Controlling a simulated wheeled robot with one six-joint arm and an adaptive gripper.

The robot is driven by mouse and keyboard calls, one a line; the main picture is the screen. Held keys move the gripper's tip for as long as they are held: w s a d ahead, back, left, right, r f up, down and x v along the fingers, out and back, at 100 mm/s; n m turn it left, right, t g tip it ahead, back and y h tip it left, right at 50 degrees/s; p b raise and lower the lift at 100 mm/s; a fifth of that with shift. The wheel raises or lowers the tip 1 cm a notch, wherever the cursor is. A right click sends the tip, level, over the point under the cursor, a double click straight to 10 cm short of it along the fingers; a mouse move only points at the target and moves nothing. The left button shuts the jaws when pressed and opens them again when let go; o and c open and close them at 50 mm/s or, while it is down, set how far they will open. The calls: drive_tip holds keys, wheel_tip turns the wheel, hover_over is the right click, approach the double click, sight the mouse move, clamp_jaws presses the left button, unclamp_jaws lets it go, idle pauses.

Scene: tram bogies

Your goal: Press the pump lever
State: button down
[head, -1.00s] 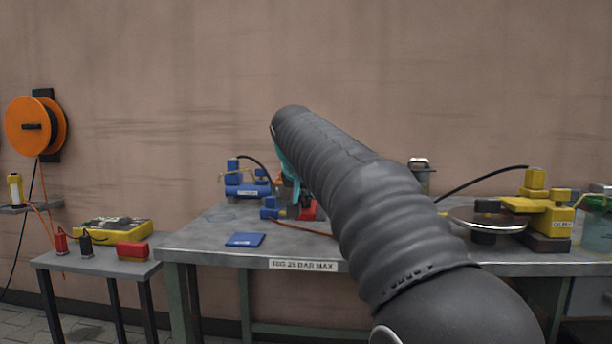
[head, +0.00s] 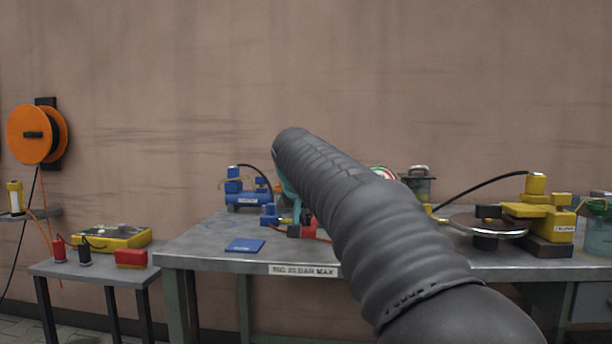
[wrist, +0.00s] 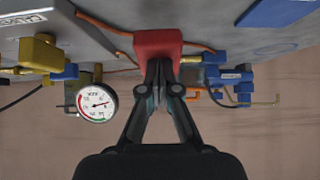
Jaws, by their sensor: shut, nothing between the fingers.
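A red block (wrist: 158,44), which may be the pump lever's pad, sits at the centre of the wrist view. My gripper (wrist: 161,66) is shut and empty, its fingertips at the block's near edge; I cannot tell whether they touch. In the head view the red block (head: 309,228) shows beside my arm, at the middle of the bench. My arm hides most of the gripper and what lies behind it there. A blue pump-like unit (head: 246,194) stands to the left and also shows at the right of the wrist view (wrist: 232,78).
A round gauge (wrist: 97,103) and yellow fittings (wrist: 38,54) lie left in the wrist view. On the bench (head: 205,250) are a blue pad (head: 245,245) and, at right, a yellow unit (head: 545,215) with a metal disc. A side table (head: 90,268) stands left.

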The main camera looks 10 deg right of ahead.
drive_tip(key=s+f+p+v, duration=0.1)
drive_tip(key=p+v, duration=0.2)
drive_tip(key=v, duration=1)
drive_tip(key=shift+a, duration=0.15)
drive_tip(key=shift+p, duration=0.3)
idle(0.5)
